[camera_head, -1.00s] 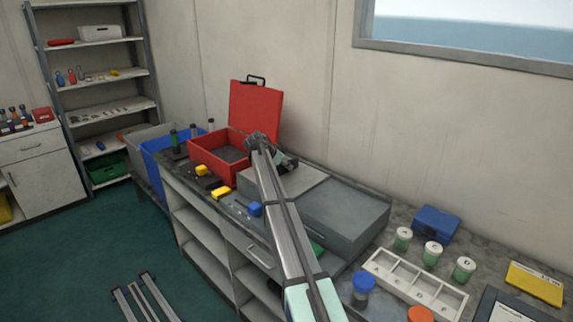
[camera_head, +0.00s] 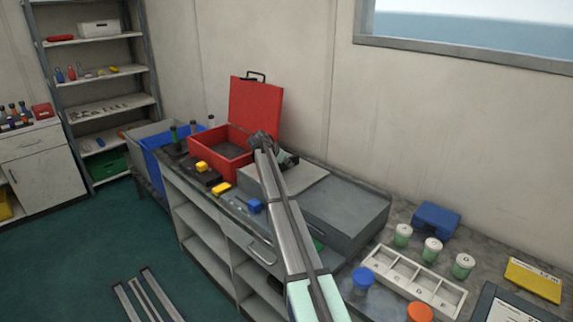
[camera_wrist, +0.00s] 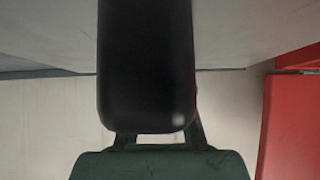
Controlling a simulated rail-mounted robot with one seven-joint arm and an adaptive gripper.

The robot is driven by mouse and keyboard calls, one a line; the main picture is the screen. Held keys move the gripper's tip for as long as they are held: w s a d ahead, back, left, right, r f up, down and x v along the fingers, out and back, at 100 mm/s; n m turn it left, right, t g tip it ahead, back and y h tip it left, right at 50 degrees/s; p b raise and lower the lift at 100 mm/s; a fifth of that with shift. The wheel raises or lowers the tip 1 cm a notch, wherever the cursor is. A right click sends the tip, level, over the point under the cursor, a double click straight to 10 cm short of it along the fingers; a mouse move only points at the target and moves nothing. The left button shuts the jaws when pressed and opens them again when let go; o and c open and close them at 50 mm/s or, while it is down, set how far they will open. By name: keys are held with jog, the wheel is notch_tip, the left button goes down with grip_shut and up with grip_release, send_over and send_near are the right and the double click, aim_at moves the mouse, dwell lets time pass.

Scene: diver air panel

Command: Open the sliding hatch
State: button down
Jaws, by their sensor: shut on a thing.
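The sliding hatch (camera_head: 307,184) looks like a light grey flat plate on the left part of a long grey box (camera_head: 345,218) on the counter. My gripper (camera_head: 289,162) is low at the plate's back edge, to the right of the open red case. It is shut on part of the hatch, but my own wrist and arm hide the gripped part in the head view. In the wrist view a black rounded part of my gripper (camera_wrist: 147,70) fills the middle and hides its grip, with a pale grey surface (camera_wrist: 50,30) close behind it.
The red case (camera_head: 222,158) stands open just left of the hatch, its lid upright. At the right are a white divided tray (camera_head: 413,283), green jars (camera_head: 432,250) and a blue box (camera_head: 437,220).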

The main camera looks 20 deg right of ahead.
jog(key=s+d+b, duration=0.2)
jog(key=s+d, duration=0.1)
jog(key=s, duration=0.4)
jog(key=s+d+b, duration=0.3)
jog(key=s, duration=0.5)
jog(key=s+d+b, duration=0.3)
jog(key=s, duration=0.5)
jog(key=shift+s, duration=0.2)
jog(key=c, duration=1.1)
grip_release()
jog(key=v, duration=1.2)
